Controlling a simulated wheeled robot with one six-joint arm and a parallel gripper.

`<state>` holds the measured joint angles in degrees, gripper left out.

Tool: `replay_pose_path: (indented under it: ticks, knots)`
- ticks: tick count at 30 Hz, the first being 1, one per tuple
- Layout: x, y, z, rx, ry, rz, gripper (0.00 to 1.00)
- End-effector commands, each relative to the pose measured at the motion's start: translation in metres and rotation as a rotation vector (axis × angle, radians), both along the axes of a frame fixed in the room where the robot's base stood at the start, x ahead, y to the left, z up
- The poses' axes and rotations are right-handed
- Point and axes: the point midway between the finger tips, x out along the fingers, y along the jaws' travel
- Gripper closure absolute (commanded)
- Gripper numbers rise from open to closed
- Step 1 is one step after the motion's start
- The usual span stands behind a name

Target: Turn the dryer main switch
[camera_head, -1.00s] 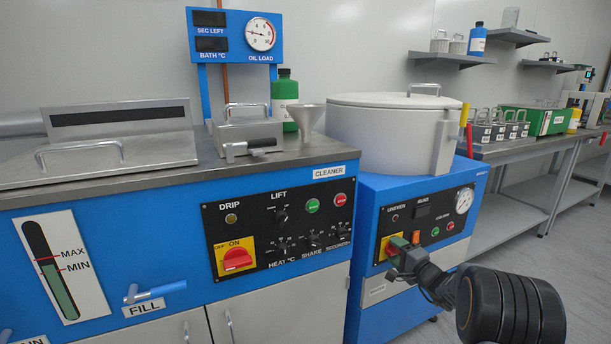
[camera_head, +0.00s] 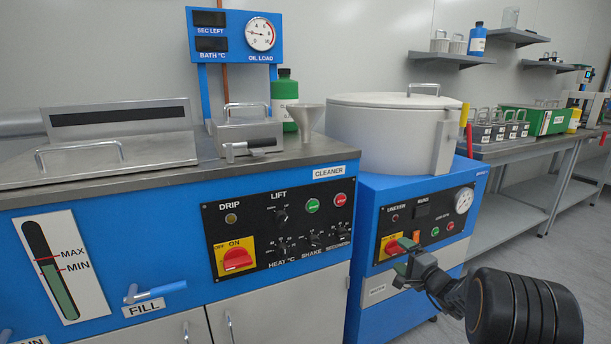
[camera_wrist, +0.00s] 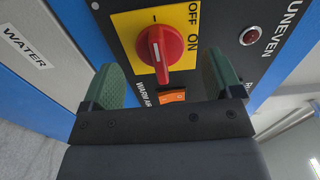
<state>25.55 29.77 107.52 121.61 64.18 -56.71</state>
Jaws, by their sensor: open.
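The dryer main switch (camera_head: 391,246) is a red knob on a yellow plate, low on the left of the dryer's black panel. In the wrist view the red knob (camera_wrist: 162,50) shows large, beside the words OFF and ON; a white mark is on its handle. My gripper (camera_head: 408,246) is just in front of the switch, to its right in the head view, and partly covers the plate.
An orange rocker switch (camera_wrist: 172,97) marked WARM AIR sits close to the knob. The red UNEVEN lamp (camera_wrist: 250,36) is to the right. The blue cleaner machine (camera_head: 120,230) stands left, with a similar red knob (camera_head: 238,259). Open floor (camera_head: 560,250) lies right.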

Motion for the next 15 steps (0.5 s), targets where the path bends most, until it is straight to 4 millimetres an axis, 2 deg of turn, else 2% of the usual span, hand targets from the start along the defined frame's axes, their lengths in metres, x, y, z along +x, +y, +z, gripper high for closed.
replay_pose_path:
  ticks: [15]
  knots:
    - [-0.039,-0.018,0.000,-0.001,0.000,0.000,0.15]
